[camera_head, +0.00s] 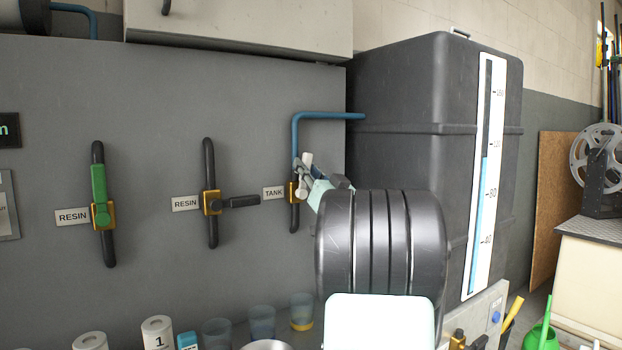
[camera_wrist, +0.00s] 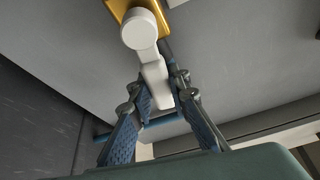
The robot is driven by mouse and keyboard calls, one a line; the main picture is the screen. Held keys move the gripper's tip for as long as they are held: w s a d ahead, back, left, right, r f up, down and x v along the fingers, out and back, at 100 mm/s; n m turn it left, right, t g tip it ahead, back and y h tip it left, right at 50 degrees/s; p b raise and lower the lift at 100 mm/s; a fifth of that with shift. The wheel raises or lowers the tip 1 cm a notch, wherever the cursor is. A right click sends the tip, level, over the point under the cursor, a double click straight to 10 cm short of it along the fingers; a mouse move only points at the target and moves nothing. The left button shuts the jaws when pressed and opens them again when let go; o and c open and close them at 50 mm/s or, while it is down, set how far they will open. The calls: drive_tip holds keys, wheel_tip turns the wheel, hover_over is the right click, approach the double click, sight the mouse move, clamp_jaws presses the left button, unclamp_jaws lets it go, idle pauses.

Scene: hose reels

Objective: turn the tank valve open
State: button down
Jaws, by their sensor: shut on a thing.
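The tank valve has a brass body (camera_head: 292,192) on a pipe beside the TANK label (camera_head: 274,193). Its white handle (camera_head: 307,160) points mostly upward, tilted a little right, roughly along the pipe; my gripper partly hides it. In the wrist view, the white handle (camera_wrist: 153,72) runs from its round hub, in front of the brass body (camera_wrist: 121,8), down between my fingers. My gripper (camera_wrist: 163,88) is shut on the handle's outer part. In the head view, my gripper (camera_head: 309,177) reaches it from the right, with my arm in front of the tank.
Left are two RESIN valves: one with a green handle (camera_head: 99,184) along its pipe, one with a black handle (camera_head: 242,201) across its pipe. A blue pipe (camera_head: 328,115) runs to the dark tank (camera_head: 405,110) with its level gauge (camera_head: 484,180). Cups (camera_head: 262,322) stand below.

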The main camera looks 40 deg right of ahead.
drive_tip(key=shift+a+n+y+b, duration=0.3)
drive_tip(key=shift+n+y, duration=0.15)
drive_tip(key=shift+n, duration=0.3)
drive_tip(key=shift+a+n+y+b, duration=0.15)
drive_tip(key=shift+a+n+y, duration=0.25)
drive_tip(key=shift+n, duration=0.35)
drive_tip(key=shift+w, duration=0.1)
drive_tip(key=c, duration=1.8)
unclamp_jaws()
drive_tip(key=v, duration=1.2)
drive_tip(key=shift+w+f, duration=0.1)
